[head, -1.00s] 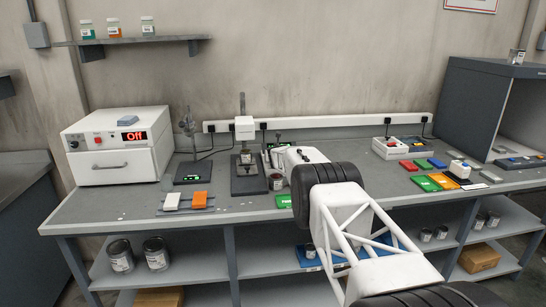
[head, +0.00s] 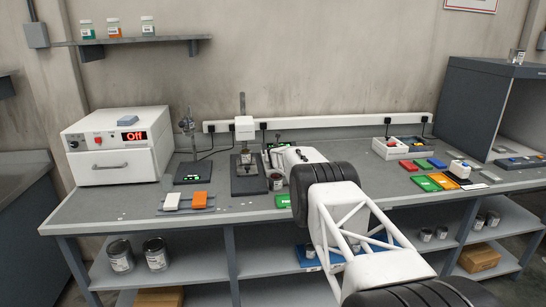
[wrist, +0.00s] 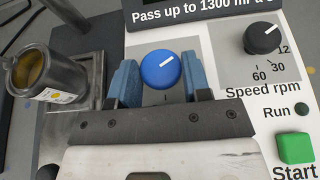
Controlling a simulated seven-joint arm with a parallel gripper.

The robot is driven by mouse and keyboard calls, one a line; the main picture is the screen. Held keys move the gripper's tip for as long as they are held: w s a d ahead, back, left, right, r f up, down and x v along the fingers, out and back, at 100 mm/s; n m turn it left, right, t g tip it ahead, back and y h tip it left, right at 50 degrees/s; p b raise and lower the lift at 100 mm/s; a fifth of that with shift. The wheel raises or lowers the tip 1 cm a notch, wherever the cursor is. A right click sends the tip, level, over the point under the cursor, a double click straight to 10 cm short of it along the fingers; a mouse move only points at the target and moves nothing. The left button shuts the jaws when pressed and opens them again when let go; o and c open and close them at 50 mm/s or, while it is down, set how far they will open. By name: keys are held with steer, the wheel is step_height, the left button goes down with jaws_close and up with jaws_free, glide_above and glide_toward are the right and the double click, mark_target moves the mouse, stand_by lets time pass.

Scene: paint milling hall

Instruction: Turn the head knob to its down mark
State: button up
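In the wrist view a round blue knob (wrist: 161,70) with a white pointer line sits on a white panel. The line points to the upper right. A short dark mark shows below the knob. I take it for the head knob, though no name for it is readable. My gripper (wrist: 160,78) has its two blue fingers on the left and right sides of the knob, very close to it. I cannot tell whether they touch it. In the head view my arm hides the gripper and knob; part of the white device (head: 290,156) shows behind.
A black speed knob (wrist: 262,38) and a green Start button (wrist: 295,148) are right of my gripper on the same panel. A metal cup (wrist: 48,75) with yellowish contents stands close on the left. A white oven (head: 115,155) reading Off is at the bench's left.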

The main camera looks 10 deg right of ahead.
steer(key=shift+m+h, duration=0.3)
steer(key=shift+h, duration=0.1)
steer(key=m+h, duration=0.1)
steer(key=h, duration=0.1)
steer(key=m+h, duration=0.1)
steer(key=m, duration=0.1)
steer(key=shift+w+a+g+h, duration=0.1)
steer(key=shift+a+g+h, duration=0.25)
steer(key=shift+g+h, duration=0.05)
steer(key=m+g+h, duration=0.1)
steer(key=m+h, duration=0.1)
steer(key=m, duration=0.1)
steer(key=shift+w+a+g+h, duration=0.1)
steer(key=shift+a+g+h, duration=0.05)
steer(key=shift+g+h, duration=0.2)
steer(key=shift+w+a+m+g+h, duration=0.1)
steer(key=shift+w+m+g+h, duration=0.05)
steer(key=shift+m+g+h, duration=1.35)
steer(key=shift+r+m+h, duration=0.1)
steer(key=shift+m+h, duration=0.15)
steer(key=shift+m, duration=0.25)
steer(key=o, duration=0.8)
steer(key=shift+n+t, duration=0.5)
steer(key=shift+t, duration=0.05)
